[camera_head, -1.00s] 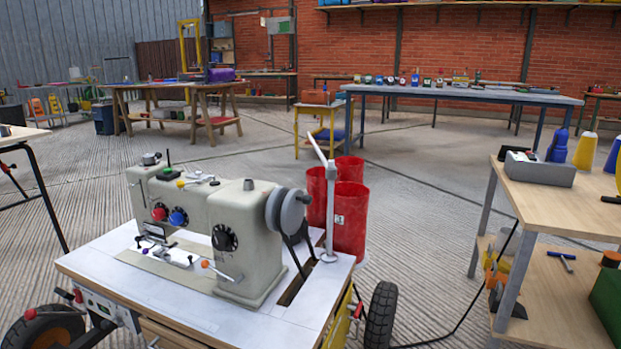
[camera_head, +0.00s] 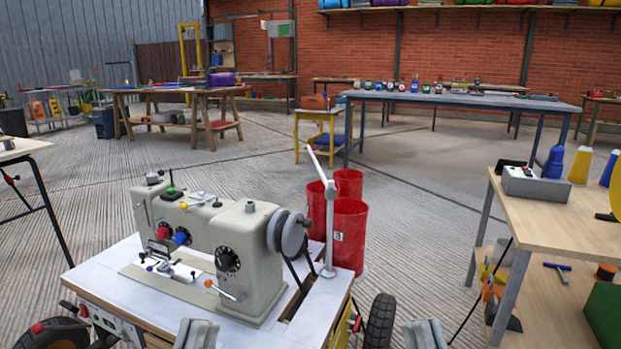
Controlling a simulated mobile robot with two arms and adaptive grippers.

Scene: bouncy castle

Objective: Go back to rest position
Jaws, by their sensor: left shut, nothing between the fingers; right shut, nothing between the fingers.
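My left gripper (camera_head: 197,334) shows as a grey shape at the bottom edge, in front of the sewing machine table. My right gripper (camera_head: 424,334) shows at the bottom edge further right, beside the table's black wheel. Both are shut and empty, and only their upper parts are in view. The rest of both arms is out of the picture.
A beige sewing machine (camera_head: 214,250) stands on a white wheeled table (camera_head: 112,262) close in front. Red bins (camera_head: 350,234) stand behind it. A wooden workbench (camera_head: 560,222) is at the right. Open concrete floor (camera_head: 420,230) lies between them.

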